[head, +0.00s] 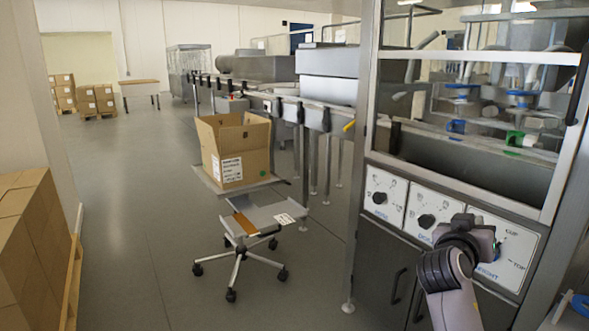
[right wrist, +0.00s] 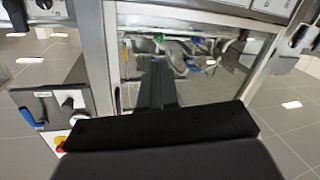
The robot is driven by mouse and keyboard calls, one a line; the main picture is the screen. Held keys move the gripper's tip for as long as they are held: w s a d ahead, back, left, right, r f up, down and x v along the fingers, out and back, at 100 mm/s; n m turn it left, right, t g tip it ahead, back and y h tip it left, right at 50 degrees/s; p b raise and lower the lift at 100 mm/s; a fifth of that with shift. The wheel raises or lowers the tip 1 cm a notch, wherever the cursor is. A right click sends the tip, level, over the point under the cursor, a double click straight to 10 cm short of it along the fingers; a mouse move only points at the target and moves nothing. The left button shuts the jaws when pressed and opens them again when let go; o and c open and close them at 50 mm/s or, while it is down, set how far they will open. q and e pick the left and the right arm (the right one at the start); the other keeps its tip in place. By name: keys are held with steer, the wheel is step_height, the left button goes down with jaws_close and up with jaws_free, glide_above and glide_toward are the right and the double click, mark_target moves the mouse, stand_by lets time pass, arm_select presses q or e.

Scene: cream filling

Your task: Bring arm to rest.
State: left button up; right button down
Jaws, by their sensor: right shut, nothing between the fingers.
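My right gripper (head: 494,246) is in the lower right of the head view, with my right arm coming up from the bottom edge. It is in front of the machine's control panel (head: 520,270) and covers part of the rightmost dial plate. In the right wrist view the shut fingers (right wrist: 158,88) point toward the machine's glass front, with nothing between them. I cannot tell from these views whether the gripper touches the panel. My left gripper is not in view.
The filling machine (head: 366,130) fills the right side. An open cardboard box (head: 242,150) stands on a wheeled stand (head: 240,247) beside the conveyor. Stacked boxes (head: 30,235) are at the left edge. The grey floor (head: 130,200) between is clear. The wrist view shows a red-and-yellow button (right wrist: 60,143).

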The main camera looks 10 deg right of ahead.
steer(key=s+a+f+n+t+y, duration=0.1)
steer(key=a+f+n+y, duration=0.2)
steer(key=f, duration=0.4)
steer(key=s+a+f+n+t+y, duration=0.1)
steer(key=a+f+n+t+y, duration=0.2)
steer(key=f, duration=0.4)
steer(key=s+a+f+n+g+y, duration=0.3)
steer(key=s+a+f+y, duration=0.5)
steer(key=s+a+f, duration=0.6)
steer(key=s+a+f+y, duration=0.2)
steer(key=s+a+f, duration=0.25)
steer(key=s, duration=0.25)
step_height(320, 180, up, 14)
steer(key=s+d+p, duration=0.1)
steer(key=p, duration=1.6)
steer(key=shift+d+r+n+g, duration=0.2)
steer(key=shift+d+n+g, duration=0.1)
steer(key=shift+g, duration=0.1)
steer(key=shift+f, duration=0.1)
steer(key=shift+s+d, duration=0.1)
steer(key=shift+s, duration=0.05)
